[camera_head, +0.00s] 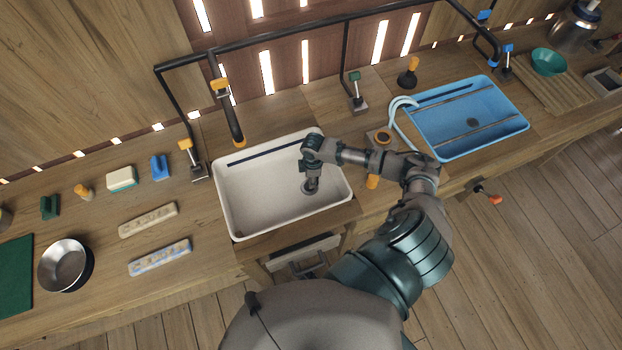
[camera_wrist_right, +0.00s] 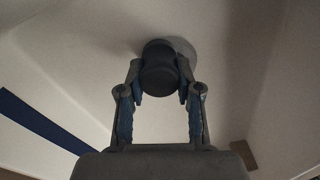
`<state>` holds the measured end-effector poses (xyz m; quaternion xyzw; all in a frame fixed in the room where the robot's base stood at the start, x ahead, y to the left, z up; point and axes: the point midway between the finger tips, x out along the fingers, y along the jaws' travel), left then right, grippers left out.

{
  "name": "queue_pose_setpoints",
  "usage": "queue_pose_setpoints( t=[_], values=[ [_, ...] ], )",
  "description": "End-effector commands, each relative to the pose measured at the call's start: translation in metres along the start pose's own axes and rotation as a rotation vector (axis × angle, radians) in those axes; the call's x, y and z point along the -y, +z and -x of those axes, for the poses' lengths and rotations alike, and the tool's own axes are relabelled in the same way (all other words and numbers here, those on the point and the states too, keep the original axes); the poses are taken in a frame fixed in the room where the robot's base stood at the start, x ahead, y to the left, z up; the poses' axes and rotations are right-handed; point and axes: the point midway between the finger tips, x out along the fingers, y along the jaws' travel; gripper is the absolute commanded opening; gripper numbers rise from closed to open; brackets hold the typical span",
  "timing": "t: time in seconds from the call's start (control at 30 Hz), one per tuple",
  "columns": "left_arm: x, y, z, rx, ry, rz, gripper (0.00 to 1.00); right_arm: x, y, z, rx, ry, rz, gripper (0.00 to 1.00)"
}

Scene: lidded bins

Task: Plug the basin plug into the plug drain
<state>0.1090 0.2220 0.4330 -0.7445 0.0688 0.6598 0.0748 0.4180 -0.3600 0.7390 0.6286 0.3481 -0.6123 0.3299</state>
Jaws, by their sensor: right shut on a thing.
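The white basin (camera_head: 245,190) is set into the wooden counter. My right gripper (camera_head: 309,188) reaches down into it, low over the right part of its floor. In the right wrist view the gripper (camera_wrist_right: 160,82) is shut on the dark round basin plug (camera_wrist_right: 158,67), with a finger on each side. A paler grey disc (camera_wrist_right: 184,47), which looks like the plug drain, shows partly behind the plug. The plug hides most of it, so I cannot tell whether the plug is seated in it. My left gripper is not in view.
A black pipe with a faucet (camera_head: 232,115) stands behind the white basin. A blue basin (camera_head: 460,125) lies to the right. A metal bowl (camera_head: 65,264), sponges and two patterned bars (camera_head: 148,220) lie on the left counter. The white basin's left floor is clear.

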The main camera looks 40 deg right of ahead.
Motion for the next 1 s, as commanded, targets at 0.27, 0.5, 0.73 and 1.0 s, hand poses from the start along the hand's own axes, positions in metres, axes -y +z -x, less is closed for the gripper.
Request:
queue_pose_setpoints(
  t=[0.27, 0.5, 0.73, 1.0],
  values=[
    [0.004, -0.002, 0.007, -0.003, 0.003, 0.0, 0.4, 0.007, -0.009, 0.003, 0.012, 0.002, 0.001, 0.0],
    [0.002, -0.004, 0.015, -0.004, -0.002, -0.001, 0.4, 0.009, -0.012, 0.004, 0.012, 0.002, 0.0, 0.0],
    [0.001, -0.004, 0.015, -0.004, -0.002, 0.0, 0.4, 0.008, -0.011, 0.003, 0.012, 0.002, 0.0, 0.0],
    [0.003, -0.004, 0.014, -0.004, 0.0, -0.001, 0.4, 0.009, -0.014, 0.004, 0.014, 0.004, 0.001, 0.0]
  ],
)
